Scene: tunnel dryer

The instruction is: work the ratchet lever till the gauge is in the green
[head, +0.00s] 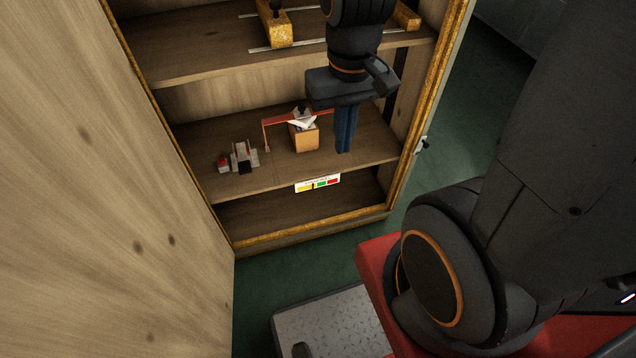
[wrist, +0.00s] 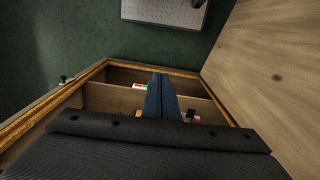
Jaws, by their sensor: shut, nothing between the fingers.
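The ratchet's orange-brown block (head: 306,141) stands on the middle shelf of the open cabinet, with a white, dark-topped part above it. A thin red lever (head: 282,120) runs across it, with a bent-down end at the left. My gripper (head: 344,150) points down just right of the block, its blue fingers together and empty. The lever's right end meets the fingers in the picture; I cannot tell if they touch. The gauge (head: 318,183), a yellow, green and red strip, is on the shelf's front edge; its pointer is too small to read surely. It also shows in the wrist view (wrist: 144,86).
A small grey device with a red part (head: 240,158) sits left on the same shelf. Yellow blocks (head: 275,25) on rails occupy the shelf above. The open wooden door (head: 100,200) bounds the left; the cabinet's yellow frame (head: 410,145) bounds the right.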

